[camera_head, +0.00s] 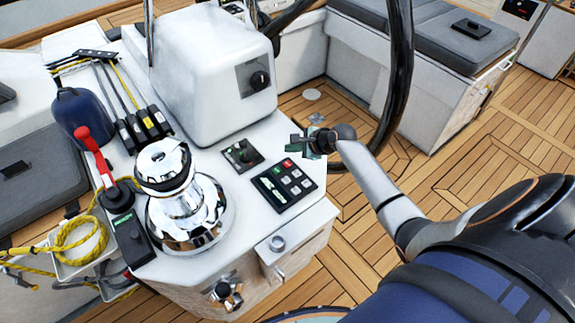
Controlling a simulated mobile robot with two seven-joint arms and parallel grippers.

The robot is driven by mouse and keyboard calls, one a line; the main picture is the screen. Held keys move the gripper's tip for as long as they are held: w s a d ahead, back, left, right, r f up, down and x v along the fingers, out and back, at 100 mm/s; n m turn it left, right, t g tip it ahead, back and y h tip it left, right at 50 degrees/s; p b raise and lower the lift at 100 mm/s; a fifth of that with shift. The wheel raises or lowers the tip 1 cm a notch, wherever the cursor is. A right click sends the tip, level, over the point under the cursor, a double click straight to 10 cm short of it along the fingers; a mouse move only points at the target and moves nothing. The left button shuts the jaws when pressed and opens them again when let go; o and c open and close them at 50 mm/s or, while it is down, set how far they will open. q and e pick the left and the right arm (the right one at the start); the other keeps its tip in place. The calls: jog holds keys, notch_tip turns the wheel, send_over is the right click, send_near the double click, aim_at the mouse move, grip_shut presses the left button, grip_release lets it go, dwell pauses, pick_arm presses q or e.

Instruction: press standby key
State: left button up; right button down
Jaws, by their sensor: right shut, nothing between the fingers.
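A black keypad (284,186) lies on the white console top at its right edge. It has a red key (287,163), a green key (277,169) and several grey keys (296,174); the labels are too small to read, so I cannot tell which is standby. My right gripper (297,142) comes in from the right, just beyond the keypad's far right corner. It is shut and empty, and appears to be above the console edge, apart from the keys. My left gripper is not in view.
A chrome winch (185,205) stands left of the keypad. A small knob panel (243,155) lies behind it. The white housing (212,68) rises at the back, and the black steering wheel rim (398,75) stands behind my right arm. Teak deck (480,160) is clear at the right.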

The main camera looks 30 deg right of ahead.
aim_at(291, 165)
notch_tip(291, 165, down, 2)
jog(key=shift+f+b, duration=0.2)
jog(key=shift+b, duration=0.55)
jog(key=shift+f+b, duration=0.35)
jog(key=shift+f, duration=0.45)
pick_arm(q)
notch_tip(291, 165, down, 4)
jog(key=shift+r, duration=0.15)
pick_arm(e)
jog(key=shift+f, duration=0.1)
jog(key=shift+f, duration=0.15)
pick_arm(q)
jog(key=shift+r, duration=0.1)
pick_arm(e)
jog(key=shift+f, duration=0.25)
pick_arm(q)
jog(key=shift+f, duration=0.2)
pick_arm(e)
jog(key=shift+f, duration=0.5)
dwell(0.6)
dwell(0.3)
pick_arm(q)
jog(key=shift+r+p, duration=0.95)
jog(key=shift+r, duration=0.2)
pick_arm(e)
jog(key=shift+r, duration=0.9)
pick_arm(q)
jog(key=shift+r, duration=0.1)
pick_arm(e)
jog(key=shift+r, duration=0.1)
